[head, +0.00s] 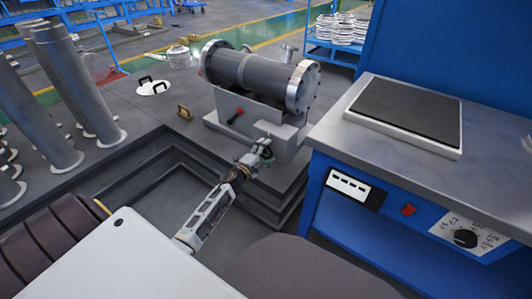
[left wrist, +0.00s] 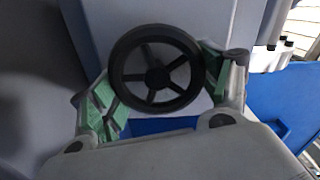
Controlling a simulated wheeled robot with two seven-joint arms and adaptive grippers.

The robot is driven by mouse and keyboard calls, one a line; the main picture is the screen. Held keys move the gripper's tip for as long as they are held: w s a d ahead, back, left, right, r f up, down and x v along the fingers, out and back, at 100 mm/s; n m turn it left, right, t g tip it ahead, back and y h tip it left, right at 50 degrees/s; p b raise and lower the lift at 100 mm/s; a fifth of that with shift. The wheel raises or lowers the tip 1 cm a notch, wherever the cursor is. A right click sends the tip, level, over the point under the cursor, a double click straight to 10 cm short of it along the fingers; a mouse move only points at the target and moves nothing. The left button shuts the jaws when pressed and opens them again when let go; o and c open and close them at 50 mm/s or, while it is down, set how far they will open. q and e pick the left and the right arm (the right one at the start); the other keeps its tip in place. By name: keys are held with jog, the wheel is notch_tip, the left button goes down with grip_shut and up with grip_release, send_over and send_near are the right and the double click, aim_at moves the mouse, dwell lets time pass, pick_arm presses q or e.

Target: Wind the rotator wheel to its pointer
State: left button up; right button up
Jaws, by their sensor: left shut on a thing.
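The rotator (head: 250,125) is a grey stand that carries a flanged grey shell (head: 245,72) lying on its side. Its wheel (left wrist: 157,77) is black with several spokes and fills the middle of the left wrist view. My left gripper (head: 264,148) reaches the front face of the stand. In the left wrist view its green-padded fingers stand on either side of the wheel and are shut on its rim. In the head view the gripper hides the wheel. I cannot make out the pointer in either view. My right gripper is not in view.
A blue bench (head: 345,226) with a grey top, a dark-topped plate (head: 408,108) and a control dial (head: 466,238) stands close on the right. Grey flanged tubes (head: 62,90) stand on the left. A red-knobbed lever (head: 236,115) is on the stand's front. The platform has stepped edges.

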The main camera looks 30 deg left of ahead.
pick_arm(q)
jog(key=shift+f+m+b, duration=0.2)
jog(key=shift+m+b, duration=0.1)
jog(key=shift+m, duration=1.1)
jog(key=shift+f+m+b, duration=0.1)
jog(key=shift+m+b, duration=0.25)
jog(key=shift+m, duration=0.45)
jog(key=shift+f+m+b, duration=0.15)
jog(key=shift+m+b, duration=0.85)
jog(key=shift+m, duration=1.1)
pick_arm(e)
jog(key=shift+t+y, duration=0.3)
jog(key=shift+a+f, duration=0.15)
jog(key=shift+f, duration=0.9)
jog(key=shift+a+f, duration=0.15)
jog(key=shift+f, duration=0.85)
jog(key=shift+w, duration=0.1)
pick_arm(q)
jog(key=o, duration=1)
jog(key=shift+o, duration=0.2)
